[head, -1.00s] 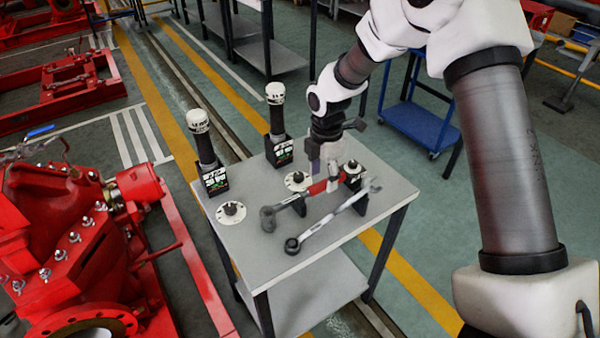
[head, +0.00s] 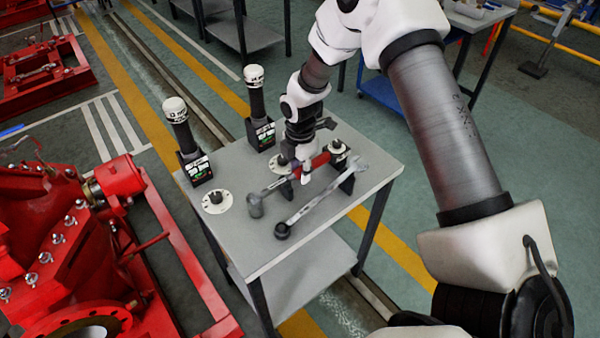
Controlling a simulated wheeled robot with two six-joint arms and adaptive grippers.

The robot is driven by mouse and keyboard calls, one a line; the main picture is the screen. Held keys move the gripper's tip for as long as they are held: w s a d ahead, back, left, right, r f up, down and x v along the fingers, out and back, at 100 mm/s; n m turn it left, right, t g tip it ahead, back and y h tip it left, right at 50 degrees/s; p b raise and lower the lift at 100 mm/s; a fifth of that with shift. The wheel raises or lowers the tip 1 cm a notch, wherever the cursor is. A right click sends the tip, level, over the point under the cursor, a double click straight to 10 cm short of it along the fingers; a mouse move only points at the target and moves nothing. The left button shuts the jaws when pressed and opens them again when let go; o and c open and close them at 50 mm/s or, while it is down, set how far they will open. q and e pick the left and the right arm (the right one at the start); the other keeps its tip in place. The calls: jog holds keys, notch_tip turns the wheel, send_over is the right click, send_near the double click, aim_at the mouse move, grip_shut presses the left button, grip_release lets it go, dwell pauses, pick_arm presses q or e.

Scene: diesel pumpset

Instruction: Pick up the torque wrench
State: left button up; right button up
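A long tool with a dark head (head: 255,204) and a red handle (head: 319,162) lies across the table, raised on a dark holder at its handle side; it looks like the torque wrench. A silver wrench (head: 312,205) with a dark ring end lies beside it, nearer the front edge, its open-jaw end on a dark holder. My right gripper (head: 303,172) points down at the red handle, from the far side. Its fingers partly cover the tool, and I cannot tell whether they are closed on it. My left gripper is not in view.
Two black, white-capped tools (head: 182,131) (head: 258,103) stand on the grey table (head: 335,222). A white disc (head: 216,201) lies at its left. A red pumpset (head: 70,235) stands close on the left. A blue cart (head: 384,92) is behind my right arm.

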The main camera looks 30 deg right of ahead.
grip_shut()
